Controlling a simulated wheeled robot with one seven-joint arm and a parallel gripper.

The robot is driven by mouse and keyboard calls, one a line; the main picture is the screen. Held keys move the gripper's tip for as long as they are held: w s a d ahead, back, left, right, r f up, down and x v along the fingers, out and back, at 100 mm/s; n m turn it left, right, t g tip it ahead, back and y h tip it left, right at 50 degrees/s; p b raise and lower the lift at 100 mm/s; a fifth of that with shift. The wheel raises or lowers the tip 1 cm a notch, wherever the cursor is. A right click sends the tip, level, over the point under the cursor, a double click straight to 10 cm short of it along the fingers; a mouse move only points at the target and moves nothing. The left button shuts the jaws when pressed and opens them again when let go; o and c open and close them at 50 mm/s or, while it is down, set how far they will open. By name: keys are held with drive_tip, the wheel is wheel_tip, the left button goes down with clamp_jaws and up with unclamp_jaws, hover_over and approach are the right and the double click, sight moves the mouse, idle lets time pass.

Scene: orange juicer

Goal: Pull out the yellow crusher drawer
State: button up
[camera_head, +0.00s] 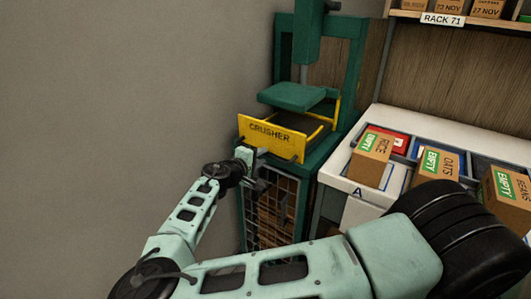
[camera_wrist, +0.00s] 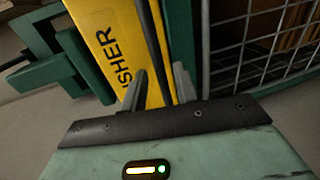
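The yellow crusher drawer (camera_head: 272,138) sits low in a green press, with its labelled front panel standing forward and yellow side rails running back under the press plate. Its front panel also fills the upper left of the wrist view (camera_wrist: 112,42), turned on its side. My gripper (camera_head: 262,168) is just below the panel's lower edge, near its middle. Whether a finger touches the panel is unclear.
The green press plate (camera_head: 292,96) hangs above the drawer. A wire-mesh door (camera_head: 272,205) is below it. A white counter (camera_head: 340,172) with boxes, including a rice box (camera_head: 370,158), stands to the right. A bare grey wall (camera_head: 120,100) is on the left.

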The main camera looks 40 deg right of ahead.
sight(265, 155)
drive_tip(key=shift+x, duration=1.55)
clamp_jaws()
drive_tip(key=f+b+v, duration=0.2)
drive_tip(key=v, duration=1)
drive_tip(key=a+f+b+v, duration=0.1)
drive_tip(key=f+b+v, duration=0.1)
drive_tip(key=v, duration=1.1)
drive_tip(key=shift+s+f, duration=0.3)
drive_tip(key=shift+f, duration=0.35)
drive_tip(key=shift+a, duration=0.1)
unclamp_jaws()
